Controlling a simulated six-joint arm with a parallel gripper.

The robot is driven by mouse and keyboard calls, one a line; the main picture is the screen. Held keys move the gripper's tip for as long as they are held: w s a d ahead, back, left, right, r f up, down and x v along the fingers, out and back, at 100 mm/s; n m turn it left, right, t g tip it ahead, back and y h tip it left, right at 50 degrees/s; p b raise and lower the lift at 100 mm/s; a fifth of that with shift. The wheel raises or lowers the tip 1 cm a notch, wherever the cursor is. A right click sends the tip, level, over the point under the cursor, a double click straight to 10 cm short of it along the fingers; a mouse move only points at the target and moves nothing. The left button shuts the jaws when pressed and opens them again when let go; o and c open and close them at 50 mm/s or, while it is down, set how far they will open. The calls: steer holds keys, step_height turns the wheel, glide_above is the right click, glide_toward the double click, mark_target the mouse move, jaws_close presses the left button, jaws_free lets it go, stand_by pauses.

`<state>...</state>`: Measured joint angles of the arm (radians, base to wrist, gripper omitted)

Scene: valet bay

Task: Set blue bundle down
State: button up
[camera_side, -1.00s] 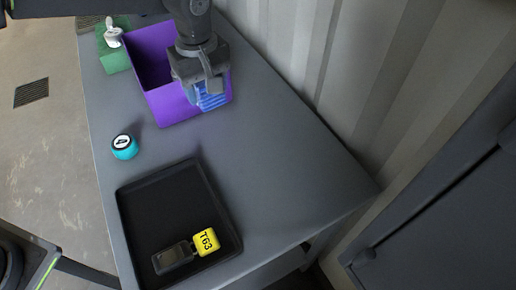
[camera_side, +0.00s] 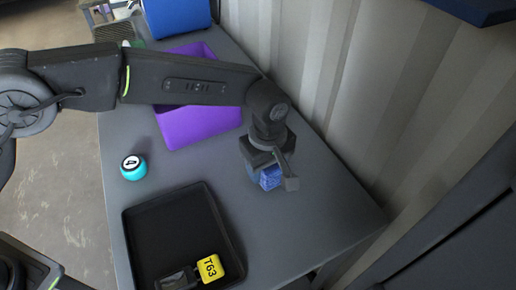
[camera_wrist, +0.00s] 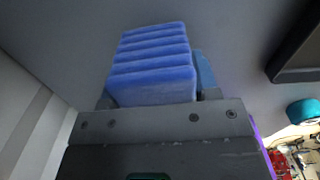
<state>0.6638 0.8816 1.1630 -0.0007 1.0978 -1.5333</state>
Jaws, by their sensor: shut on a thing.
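The blue bundle (camera_side: 270,178) is a stack of blue layers with ridged edges. My gripper (camera_side: 266,166) is shut on it and points down over the grey table, right of the purple bin. In the wrist view the bundle (camera_wrist: 152,68) stands out beyond the gripper's grey body, with bare grey tabletop behind it. Most of the bundle is hidden by my gripper in the side view. I cannot tell whether its underside touches the table.
The purple bin (camera_side: 200,127) is left of my gripper, partly behind my arm. A black tray (camera_side: 135,235) holds a key with a yellow T63 tag (camera_side: 210,268). A teal round object (camera_side: 133,168) stands by the tray. The table (camera_side: 310,215) is clear at right; a ribbed wall (camera_side: 350,90) borders it.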

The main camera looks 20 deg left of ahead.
steer(key=shift+f, duration=0.4)
steer(key=shift+f, duration=0.2)
steer(key=o, duration=1)
step_height(320, 180, up, 13)
steer(key=shift+d+r, duration=0.1)
steer(key=shift+d, duration=0.05)
steer(key=shift+r, duration=0.35)
